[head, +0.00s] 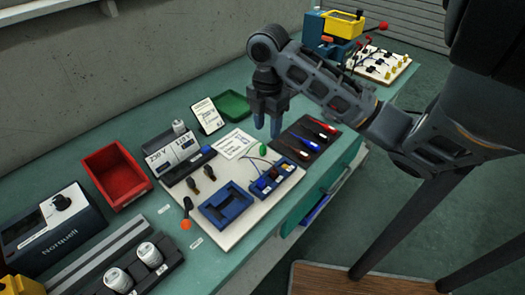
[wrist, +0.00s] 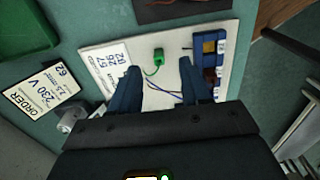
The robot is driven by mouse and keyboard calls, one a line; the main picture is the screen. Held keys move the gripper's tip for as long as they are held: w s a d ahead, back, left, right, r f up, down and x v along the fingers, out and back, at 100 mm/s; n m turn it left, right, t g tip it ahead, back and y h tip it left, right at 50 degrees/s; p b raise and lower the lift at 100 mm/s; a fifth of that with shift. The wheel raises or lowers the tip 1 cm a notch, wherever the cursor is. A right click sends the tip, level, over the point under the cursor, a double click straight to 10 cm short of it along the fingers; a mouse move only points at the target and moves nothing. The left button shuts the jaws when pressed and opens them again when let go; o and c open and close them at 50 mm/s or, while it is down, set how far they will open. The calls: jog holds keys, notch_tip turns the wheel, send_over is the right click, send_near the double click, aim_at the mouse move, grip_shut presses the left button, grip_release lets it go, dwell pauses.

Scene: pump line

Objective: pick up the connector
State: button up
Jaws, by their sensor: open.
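The connector (head: 263,149) is a small green piece with a thin wire, lying on the white board (head: 226,238) near its upper right part. In the wrist view the connector (wrist: 158,54) lies ahead of and between the lines of my two fingers, with its green wire curling back toward them. My gripper (head: 268,128) points down above the board in the head view, close to the connector in the picture. In the wrist view my gripper (wrist: 160,72) has its fingers apart with nothing between them. I cannot tell its exact height above the board.
A blue terminal block (head: 272,180) sits beside the connector, and a blue frame (head: 227,205) stands nearer. A dark mat with screwdrivers (head: 310,138) lies to the right. A printed sheet (head: 236,143), a green tray (head: 232,106) and a red bin (head: 113,174) are to the left.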

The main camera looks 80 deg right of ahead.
aim_at(263, 151)
jog(key=f, duration=0.7)
jog(key=shift+w+a+f+p, duration=0.15)
jog(key=shift+w+a+p, duration=0.1)
jog(key=shift+w+p, duration=0.1)
jog(key=shift+c, duration=0.2)
grip_shut()
